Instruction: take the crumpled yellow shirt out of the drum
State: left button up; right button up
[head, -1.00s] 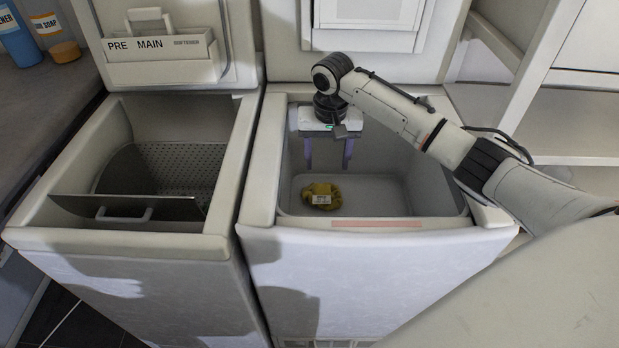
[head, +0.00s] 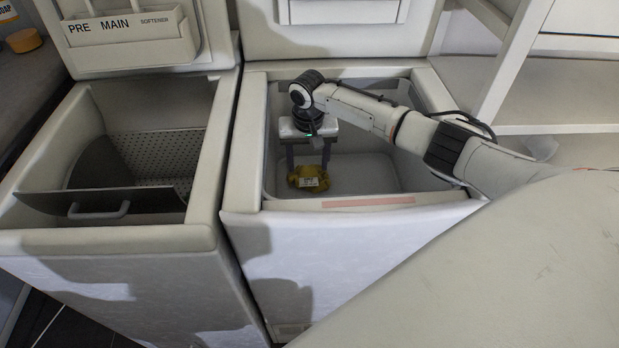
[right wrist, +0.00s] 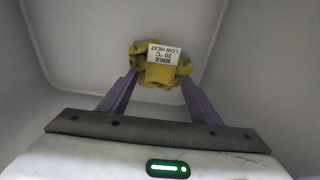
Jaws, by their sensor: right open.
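The crumpled yellow shirt (head: 308,178) lies on the floor of the right-hand machine's white drum (head: 365,172). It carries a white care label reading 30 °C, low heat. My right gripper (head: 308,168) is inside the drum, pointing down and open, just above or around the shirt. In the right wrist view the shirt (right wrist: 160,68) shows between and just beyond the two purple fingers (right wrist: 158,88). I cannot tell whether the fingers touch it. My left gripper is not in view.
The drum's front rim (head: 350,205) and side walls stand close around my right arm. A second toploader (head: 105,242) on the left has a perforated metal drum (head: 170,155) with an open flap (head: 100,205). Shelves (head: 560,95) stand at the right.

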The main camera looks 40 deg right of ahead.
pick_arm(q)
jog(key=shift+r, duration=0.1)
pick_arm(e)
grip_shut()
jog(key=shift+r, duration=0.15)
notch_tip(320, 180, up, 9)
jog(key=p, duration=0.2)
notch_tip(320, 180, up, 13)
jog(key=p, duration=1.5)
send_over(308, 166)
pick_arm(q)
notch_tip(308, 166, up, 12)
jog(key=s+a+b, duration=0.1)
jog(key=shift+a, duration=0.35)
pick_arm(e)
notch_tip(308, 166, up, 14)
jog(key=shift+w+r, duration=0.1)
jog(key=shift+r, duration=0.05)
